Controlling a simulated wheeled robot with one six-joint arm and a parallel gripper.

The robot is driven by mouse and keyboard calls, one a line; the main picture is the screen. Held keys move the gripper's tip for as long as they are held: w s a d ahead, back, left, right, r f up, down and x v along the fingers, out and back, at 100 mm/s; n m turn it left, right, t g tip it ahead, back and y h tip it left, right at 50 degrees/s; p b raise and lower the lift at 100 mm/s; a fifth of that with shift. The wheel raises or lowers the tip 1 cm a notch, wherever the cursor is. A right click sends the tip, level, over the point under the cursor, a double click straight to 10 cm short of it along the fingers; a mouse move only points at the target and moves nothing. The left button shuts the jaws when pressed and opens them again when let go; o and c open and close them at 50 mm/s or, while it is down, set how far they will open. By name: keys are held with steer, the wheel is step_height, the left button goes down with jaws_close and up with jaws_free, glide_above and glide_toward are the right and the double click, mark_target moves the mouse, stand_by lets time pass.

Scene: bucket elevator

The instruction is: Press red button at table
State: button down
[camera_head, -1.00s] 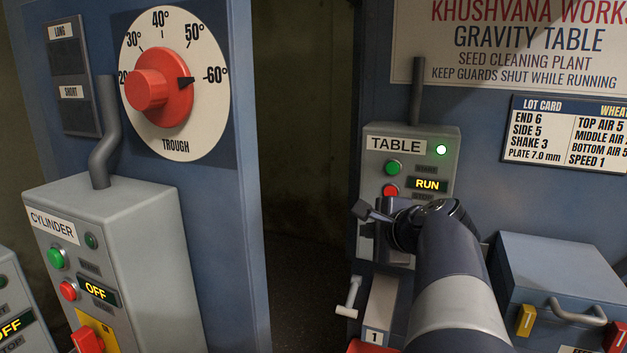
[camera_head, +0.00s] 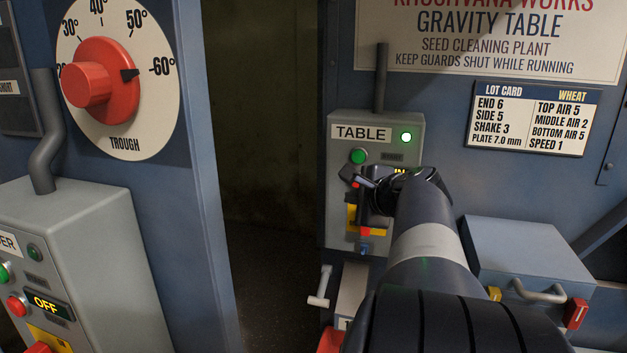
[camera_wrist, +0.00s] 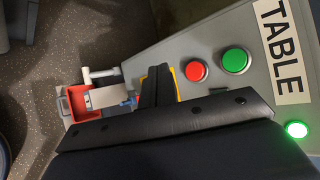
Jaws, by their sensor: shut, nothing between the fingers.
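The grey TABLE control box (camera_head: 400,133) hangs on the blue panel, with a lit green lamp (camera_head: 406,137) and a green button (camera_head: 358,156). Its red button (camera_wrist: 196,70) shows clearly in the wrist view, beside the green one (camera_wrist: 236,60). In the head view my gripper hides most of the red button. My gripper (camera_head: 354,177) is in front of the box, shut and empty. In the wrist view its dark fingers (camera_wrist: 157,75) are just left of the red button, over a yellow plate (camera_wrist: 160,74). I cannot tell whether they touch the box. The display is mostly covered.
A second control box (camera_head: 110,235) reading OFF stands at left, below the red TROUGH dial (camera_head: 105,80). A dark gap (camera_head: 265,180) separates the two panels. A grey handled box (camera_head: 525,255) juts out at right. A red tray (camera_wrist: 78,103) lies below the TABLE box.

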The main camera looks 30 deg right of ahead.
steer(key=shift+w+d+p, duration=0.45)
steer(key=shift+w+d, duration=1.3)
steer(key=shift+d, duration=0.25)
stand_by(0.6)
steer(key=shift+w+d, duration=0.3)
steer(key=shift+d, duration=0.05)
steer(key=shift+w+d, duration=0.3)
steer(key=shift+d, duration=0.05)
stand_by(0.8)
steer(key=shift+s, duration=0.1)
steer(key=shift+s+a, duration=0.5)
steer(key=shift+a, duration=0.15)
steer(key=shift+s+a+b, duration=0.65)
steer(key=shift+s+a, duration=0.95)
steer(key=shift+a, duration=0.3)
